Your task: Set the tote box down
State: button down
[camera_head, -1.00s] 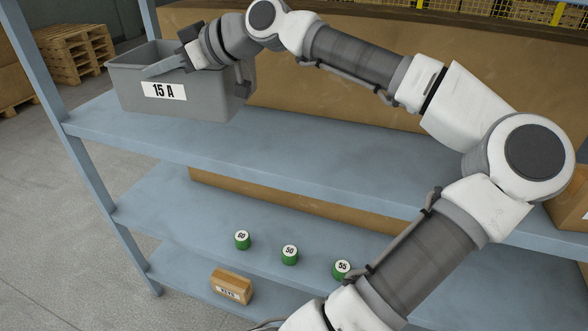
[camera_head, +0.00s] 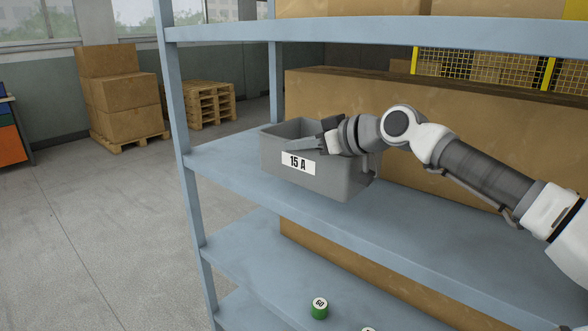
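The grey tote box (camera_head: 338,182), with a white "15 A" label on its front, is at the left end of the blue-grey middle shelf (camera_head: 440,238). It looks upright. I cannot tell whether its base touches the shelf or hangs slightly above it. My gripper (camera_head: 310,146) is at the tote's open top, reaching in from the right over the near rim. A grey finger lies along the rim. The other finger is hidden, so I cannot tell whether the gripper is closed on the wall.
A large cardboard box (camera_head: 430,130) fills the back of the shelf. A shelf post (camera_head: 185,150) stands left of the tote. Another shelf (camera_head: 370,30) runs above. Stacked cartons (camera_head: 115,95) and pallets (camera_head: 205,103) are on the floor behind.

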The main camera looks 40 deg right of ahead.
aim_at(292, 179)
jog(key=shift+w+d+f, duration=0.1)
jog(key=shift+w+f, duration=0.3)
jog(key=shift+w, duration=0.2)
jog(key=shift+w+d+f, duration=0.1)
jog(key=shift+w+f, duration=0.25)
jog(key=shift+w, duration=0.25)
jog(key=shift+f+b, duration=0.45)
jog(key=shift+f, duration=1.6)
jog(key=c, duration=1)
grip_release()
jog(key=shift+c, duration=0.2)
